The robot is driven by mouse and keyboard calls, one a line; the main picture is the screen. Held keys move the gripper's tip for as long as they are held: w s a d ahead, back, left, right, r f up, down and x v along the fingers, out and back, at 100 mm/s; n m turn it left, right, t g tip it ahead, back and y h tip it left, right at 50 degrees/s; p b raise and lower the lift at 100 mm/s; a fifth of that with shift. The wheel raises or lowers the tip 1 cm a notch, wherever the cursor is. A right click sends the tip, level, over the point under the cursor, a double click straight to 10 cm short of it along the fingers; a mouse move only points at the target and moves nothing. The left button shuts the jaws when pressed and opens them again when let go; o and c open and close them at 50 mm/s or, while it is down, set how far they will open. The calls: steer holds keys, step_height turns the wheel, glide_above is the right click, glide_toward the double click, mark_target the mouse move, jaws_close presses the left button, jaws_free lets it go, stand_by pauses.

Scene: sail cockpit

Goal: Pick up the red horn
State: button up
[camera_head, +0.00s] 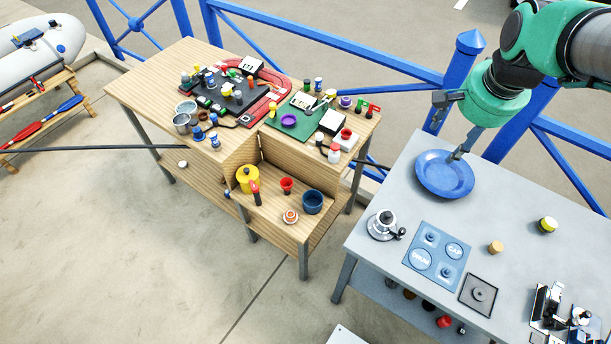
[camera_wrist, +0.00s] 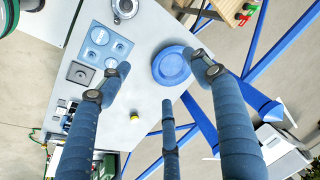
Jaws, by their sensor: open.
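A small red, flared, cup-like piece (camera_head: 287,185) stands on the lower shelf of the wooden bench, between a yellow pot and a blue cup. It may be the red horn, but I cannot tell for sure at this size. My gripper (camera_head: 452,128) is open and empty above the grey table, with one finger over the blue plate (camera_head: 432,163). It is well to the right of the wooden bench. In the wrist view my gripper's fingers (camera_wrist: 158,75) are spread apart, and the blue plate (camera_wrist: 171,66) shows between them. I cannot make out a horn there.
The wooden bench (camera_head: 145,95) holds many small items on top. The yellow pot (camera_head: 245,176) and blue cup (camera_head: 312,202) flank the red piece. A blue railing (camera_head: 330,45) runs behind. The grey table (camera_head: 395,275) carries a blue panel (camera_head: 436,255). Open floor lies in front.

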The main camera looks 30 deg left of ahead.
steer(key=w+a+f+g, duration=0.1)
steer(key=w+a+f, duration=0.1)
steer(key=a+f, duration=0.3)
steer(key=w+a+f, duration=0.3)
steer(key=a, duration=0.5)
steer(key=m+g+h+b, duration=0.1)
steer(key=m+g+b, duration=0.1)
steer(key=m, duration=0.1)
glide_above(286, 182)
step_height(286, 182, down, 32)
steer(key=shift+s+f, duration=0.15)
steer(key=shift+f, duration=0.1)
steer(key=shift+f+b, duration=0.4)
steer(key=shift+f, duration=3.9)
steer(key=shift+f+b, duration=0.7)
steer(key=shift+f, duration=1.9)
steer(key=shift+d, duration=0.1)
